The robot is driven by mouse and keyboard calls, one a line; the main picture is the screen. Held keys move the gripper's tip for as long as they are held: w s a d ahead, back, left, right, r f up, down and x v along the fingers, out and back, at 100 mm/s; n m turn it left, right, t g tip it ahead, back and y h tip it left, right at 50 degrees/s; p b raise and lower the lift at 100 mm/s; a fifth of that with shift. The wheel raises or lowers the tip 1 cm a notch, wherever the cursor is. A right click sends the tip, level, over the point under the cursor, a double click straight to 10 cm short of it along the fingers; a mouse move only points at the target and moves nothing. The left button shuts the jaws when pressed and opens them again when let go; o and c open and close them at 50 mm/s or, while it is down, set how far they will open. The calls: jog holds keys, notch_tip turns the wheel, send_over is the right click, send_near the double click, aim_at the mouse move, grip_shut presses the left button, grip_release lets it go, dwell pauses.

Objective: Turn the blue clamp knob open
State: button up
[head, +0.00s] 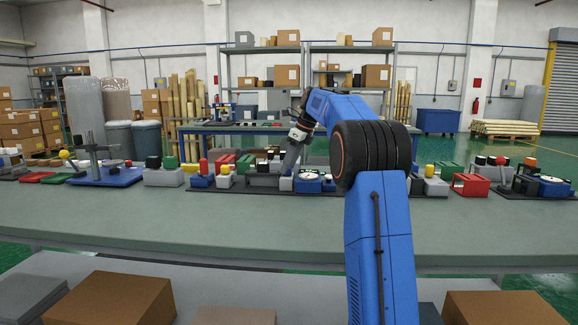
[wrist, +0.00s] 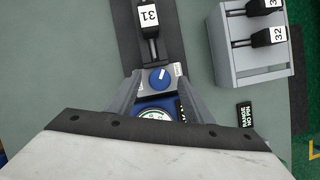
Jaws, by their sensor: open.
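The blue clamp knob (wrist: 159,78) shows in the wrist view, round with a white pointer mark, on a light grey block. My gripper (wrist: 160,88) is open, with one finger on the left and one on the right of the knob. I cannot tell whether either finger touches it. A blue-based dial (wrist: 154,113) with a white face lies between the fingers, nearer the palm. In the head view my gripper (head: 288,170) points down among the parts on the bench; the knob cannot be made out there.
A black handle labelled 31 (wrist: 149,17) lies just beyond the knob. A grey rack (wrist: 252,68) with black labelled handles stands to the right. In the head view, several coloured fixtures line the bench (head: 200,220), whose front part is clear.

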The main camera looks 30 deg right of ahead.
jog(key=shift+f, duration=0.2)
jog(key=c, duration=1.1)
jog(key=shift+o, duration=0.2)
jog(key=shift+w+n, duration=0.1)
jog(key=shift+n, duration=0.2)
jog(key=n+g, duration=0.1)
jog(key=n, duration=0.1)
jog(key=n+y, duration=0.1)
jog(key=n, duration=0.2)
jog(key=shift+w+d+n+g, duration=0.1)
jog(key=shift+w+n+g, duration=0.1)
jog(key=shift+n+g, duration=0.15)
jog(key=n+g, duration=0.1)
jog(key=n, duration=0.1)
jog(key=n+g, duration=0.1)
jog(key=n, duration=0.2)
jog(key=shift+w+n+y, duration=0.15)
jog(key=shift+n+y, duration=0.1)
jog(key=shift+y, duration=0.05)
jog(key=shift+g, duration=0.25)
